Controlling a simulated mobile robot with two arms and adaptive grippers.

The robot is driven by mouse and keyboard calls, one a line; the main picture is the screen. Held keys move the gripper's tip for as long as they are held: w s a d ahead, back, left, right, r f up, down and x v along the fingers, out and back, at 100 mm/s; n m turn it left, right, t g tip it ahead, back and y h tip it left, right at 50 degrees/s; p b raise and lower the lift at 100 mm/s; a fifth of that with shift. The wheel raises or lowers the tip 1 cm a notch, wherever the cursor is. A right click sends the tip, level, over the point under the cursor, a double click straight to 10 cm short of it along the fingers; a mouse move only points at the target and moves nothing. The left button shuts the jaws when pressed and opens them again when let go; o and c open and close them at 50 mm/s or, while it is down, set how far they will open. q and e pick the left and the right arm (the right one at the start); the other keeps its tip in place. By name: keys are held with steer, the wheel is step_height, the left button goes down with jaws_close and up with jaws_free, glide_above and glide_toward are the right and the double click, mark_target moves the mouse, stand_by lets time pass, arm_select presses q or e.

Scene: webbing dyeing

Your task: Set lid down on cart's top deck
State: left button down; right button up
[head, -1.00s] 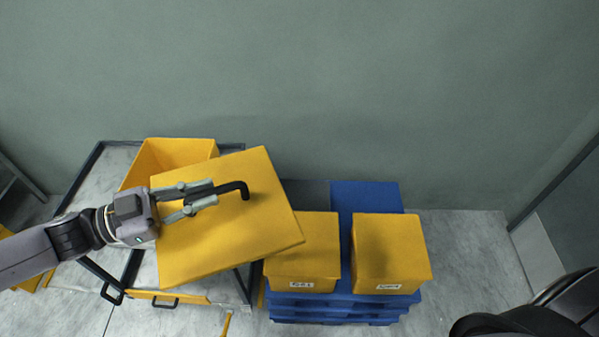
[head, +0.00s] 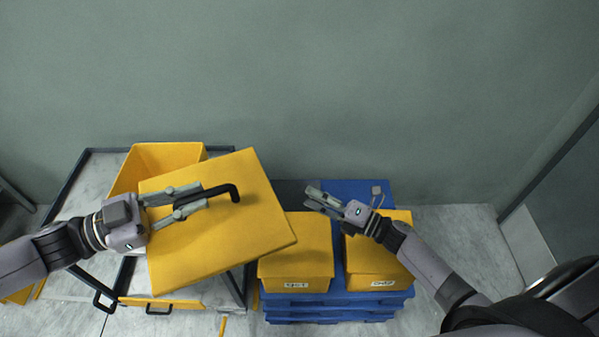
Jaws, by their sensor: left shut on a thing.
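The lid (head: 235,241) is a yellow square panel with a black bar handle (head: 222,190). My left gripper (head: 196,203) is shut on that handle and holds the lid, slightly tilted, over the right part of the cart. The cart (head: 65,205) has a grey top deck with a dark frame and stands at the left. The lid hides much of its deck. My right gripper (head: 316,199) is empty and open, with its fingers pointing left, above the blue pallet stack and just right of the lid.
An open yellow bin (head: 160,157) stands on the cart behind the lid. Two yellow boxes, one in the middle (head: 296,265) and one at the right (head: 372,262), with white labels, sit on blue pallets (head: 335,304). A green-grey wall (head: 300,80) closes the back.

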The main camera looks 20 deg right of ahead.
steer(key=s+a+r+n+g+y, duration=0.1)
steer(key=a+r+n+g+y, duration=0.15)
steer(key=r+n, duration=0.45)
steer(key=s+a+r+n+g+y, duration=0.1)
steer(key=a+r+n+g+y, duration=0.1)
steer(key=r+n+g+y, duration=0.35)
steer(key=n+g+h, duration=0.2)
steer(key=n+g, duration=0.3)
steer(key=n, duration=0.7)
glide_toward(235, 187)
steer(key=shift+m+t, duration=0.25)
steer(key=shift+t, duration=0.05)
steer(key=a, duration=0.3)
steer(key=w+a, duration=0.1)
steer(key=a, duration=0.3)
steer(key=a+f, duration=0.1)
steer(key=a, duration=0.2)
steer(key=shift+w+a, duration=0.15)
steer(key=shift+w, duration=0.05)
steer(key=c, duration=0.8)
arm_select(q)
steer(key=shift+s, duration=0.1)
arm_select(e)
steer(key=shift+w, duration=0.1)
jaws_close()
arm_select(q)
steer(key=shift+s, duration=0.1)
arm_select(e)
steer(key=shift+w, duration=0.1)
